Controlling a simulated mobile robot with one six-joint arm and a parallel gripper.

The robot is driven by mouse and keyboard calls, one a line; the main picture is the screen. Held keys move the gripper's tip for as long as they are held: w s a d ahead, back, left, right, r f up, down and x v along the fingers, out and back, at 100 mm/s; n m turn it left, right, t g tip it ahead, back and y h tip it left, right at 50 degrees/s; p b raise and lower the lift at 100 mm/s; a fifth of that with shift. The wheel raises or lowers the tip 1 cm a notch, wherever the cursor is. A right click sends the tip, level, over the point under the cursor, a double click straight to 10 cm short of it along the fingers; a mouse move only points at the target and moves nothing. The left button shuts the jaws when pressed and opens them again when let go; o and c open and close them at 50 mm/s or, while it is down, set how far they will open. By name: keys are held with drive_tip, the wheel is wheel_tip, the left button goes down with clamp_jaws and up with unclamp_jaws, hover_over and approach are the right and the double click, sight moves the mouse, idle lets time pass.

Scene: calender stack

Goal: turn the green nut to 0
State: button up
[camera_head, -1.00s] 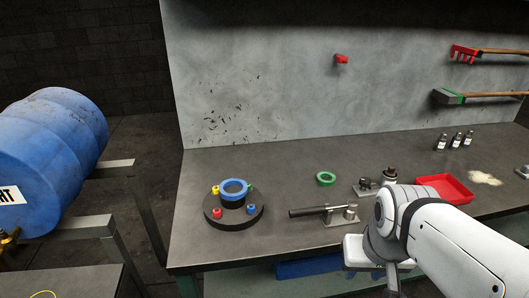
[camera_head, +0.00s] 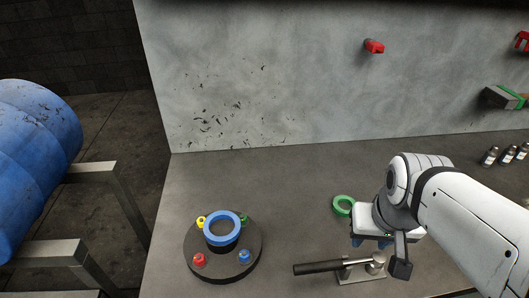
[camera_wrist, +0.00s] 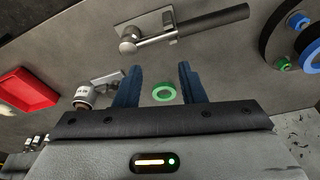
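A round dark disc (camera_head: 190,262) stands on the bench at the left in the head view. A blue ring (camera_head: 222,226) is at its centre, with a small green nut (camera_head: 244,219) partly hidden behind it, and yellow (camera_head: 201,221), red (camera_head: 199,260) and blue (camera_head: 244,257) nuts around. I cannot read any number marks. A separate green ring (camera_head: 336,209) lies on the bench; it also shows between my fingers in the wrist view (camera_wrist: 155,94). My gripper (camera_wrist: 160,72) is open and empty above the bench, apart from the disc, and right of it in the head view (camera_head: 370,242).
A black-handled lever tool (camera_head: 318,267) lies between the disc and my arm. A red tray (camera_wrist: 28,90) and a metal fitting (camera_wrist: 92,92) show in the wrist view. Small bottles (camera_head: 506,155) stand at the right. The bench behind the disc is clear.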

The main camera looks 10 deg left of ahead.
drive_tip(key=shift+s+a, duration=0.1)
drive_tip(key=shift+o, duration=0.8)
drive_tip(key=shift+a, duration=0.1)
drive_tip(key=n+g, duration=0.3)
drive_tip(key=n, duration=3)
approach(243, 216)
drive_tip(key=shift+s+d+f+b, duration=0.1)
drive_tip(key=shift+d+f+b, duration=0.1)
drive_tip(key=shift+d+b, duration=0.15)
drive_tip(key=shift+a+f+n, duration=0.4)
drive_tip(key=shift+a, duration=0.05)
wheel_tip(243, 216, down, 7)
drive_tip(key=shift+f, duration=0.2)
drive_tip(key=shift+c, duration=0.4)
clamp_jaws()
